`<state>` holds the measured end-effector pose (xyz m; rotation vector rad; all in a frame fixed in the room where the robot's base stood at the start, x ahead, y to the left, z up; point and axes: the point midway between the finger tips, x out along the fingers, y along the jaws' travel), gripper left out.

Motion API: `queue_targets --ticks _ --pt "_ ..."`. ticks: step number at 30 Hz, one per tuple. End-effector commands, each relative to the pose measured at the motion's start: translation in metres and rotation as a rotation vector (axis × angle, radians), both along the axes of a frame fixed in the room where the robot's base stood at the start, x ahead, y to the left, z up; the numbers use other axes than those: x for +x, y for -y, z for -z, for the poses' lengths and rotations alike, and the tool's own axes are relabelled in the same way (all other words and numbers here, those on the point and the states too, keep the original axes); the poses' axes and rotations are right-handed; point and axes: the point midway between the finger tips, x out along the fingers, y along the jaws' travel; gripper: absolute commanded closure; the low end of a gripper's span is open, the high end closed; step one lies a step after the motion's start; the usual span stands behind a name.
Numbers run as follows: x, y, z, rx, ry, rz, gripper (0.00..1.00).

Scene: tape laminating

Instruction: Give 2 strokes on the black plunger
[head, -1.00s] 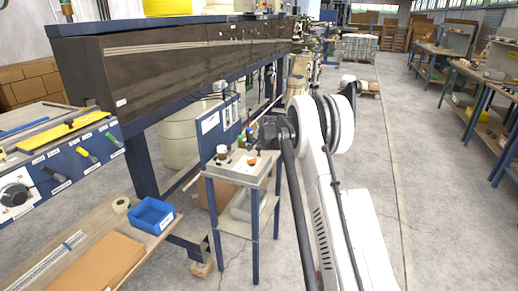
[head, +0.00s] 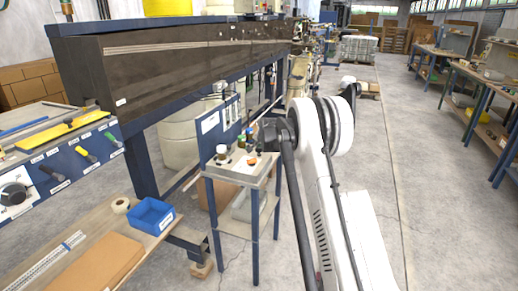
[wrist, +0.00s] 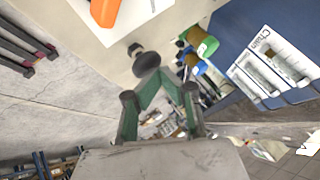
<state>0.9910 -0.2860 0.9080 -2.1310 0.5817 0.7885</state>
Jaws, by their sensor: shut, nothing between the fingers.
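The black plunger shows in the wrist view as a round dark knob (wrist: 147,60) standing over a pale top, with a smaller dark piece just behind it. My gripper (wrist: 160,76) has its green-lined fingers closed together at the tips, with nothing between them. The tips are right by the knob; I cannot tell whether they touch it. In the head view my gripper is small and mostly hidden by my own arm, over the right side of a small stand (head: 232,171). The plunger is too small there to make out surely.
An orange piece (wrist: 105,10) lies on a white sheet beside the plunger. Bottles with green (wrist: 205,42) and blue parts stand on the other side, near a blue panel (wrist: 240,25) with labelled holders. A blue bin (head: 151,215) sits on the bench at left.

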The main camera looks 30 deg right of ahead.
Motion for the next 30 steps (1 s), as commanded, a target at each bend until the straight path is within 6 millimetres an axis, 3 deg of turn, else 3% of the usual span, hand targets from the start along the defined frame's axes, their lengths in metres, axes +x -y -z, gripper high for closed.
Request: queue_targets --ticks 30 --pt "-0.0002 -0.0005 0.0112 0.0 -0.001 0.0 1.0"
